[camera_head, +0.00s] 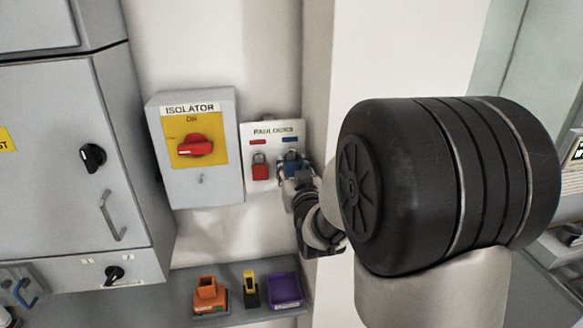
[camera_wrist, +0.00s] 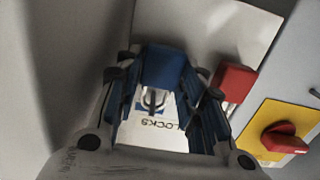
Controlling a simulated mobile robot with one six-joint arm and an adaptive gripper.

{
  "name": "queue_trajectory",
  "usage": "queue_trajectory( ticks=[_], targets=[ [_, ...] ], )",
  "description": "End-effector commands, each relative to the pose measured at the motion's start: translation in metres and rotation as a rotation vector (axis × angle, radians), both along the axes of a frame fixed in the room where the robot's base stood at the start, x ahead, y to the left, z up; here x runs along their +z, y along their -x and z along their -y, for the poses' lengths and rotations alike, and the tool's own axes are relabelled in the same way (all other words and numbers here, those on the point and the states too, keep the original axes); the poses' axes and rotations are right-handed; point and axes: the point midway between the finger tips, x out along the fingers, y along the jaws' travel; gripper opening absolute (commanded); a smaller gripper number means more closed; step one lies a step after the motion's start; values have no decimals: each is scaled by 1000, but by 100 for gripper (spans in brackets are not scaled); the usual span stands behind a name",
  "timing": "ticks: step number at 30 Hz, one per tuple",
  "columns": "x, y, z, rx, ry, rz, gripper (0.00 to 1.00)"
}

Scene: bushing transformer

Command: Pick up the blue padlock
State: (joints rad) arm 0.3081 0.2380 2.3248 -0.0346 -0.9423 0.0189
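The blue padlock (camera_head: 291,157) hangs on the white padlock board (camera_head: 258,133), right of the red padlock (camera_head: 260,168). My gripper (camera_head: 297,176) reaches it from the front and hides its lower part in the head view. In the wrist view the blue padlock (camera_wrist: 167,68) is between the two fingertips of my gripper (camera_wrist: 166,86), its shackle against the board. The fingers stand apart, one on each side of it, very close to its sides. Whether they press on it is unclear. The red padlock also shows in the wrist view (camera_wrist: 237,82).
The isolator box (camera_head: 197,188) with its red switch (camera_head: 195,146) is left of the board. A wall corner stands close on the right. Below, a shelf (camera_head: 240,316) holds an orange item (camera_head: 209,293), a yellow-and-black item (camera_head: 250,290) and a purple tray (camera_head: 286,290).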

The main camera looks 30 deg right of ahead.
Motion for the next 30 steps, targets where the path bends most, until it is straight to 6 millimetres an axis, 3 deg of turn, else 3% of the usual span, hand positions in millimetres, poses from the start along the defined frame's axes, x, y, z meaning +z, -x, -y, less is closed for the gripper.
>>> queue_trajectory(
  ticks=[12,20,26,30],
  targets=[
    [0,0,0,0,0,1,7],
    [2,0,0,0,0,1,7],
    [18,0,0,0,1,4,7],
    [15,24,-7,0,0,1,7]
  ],
)
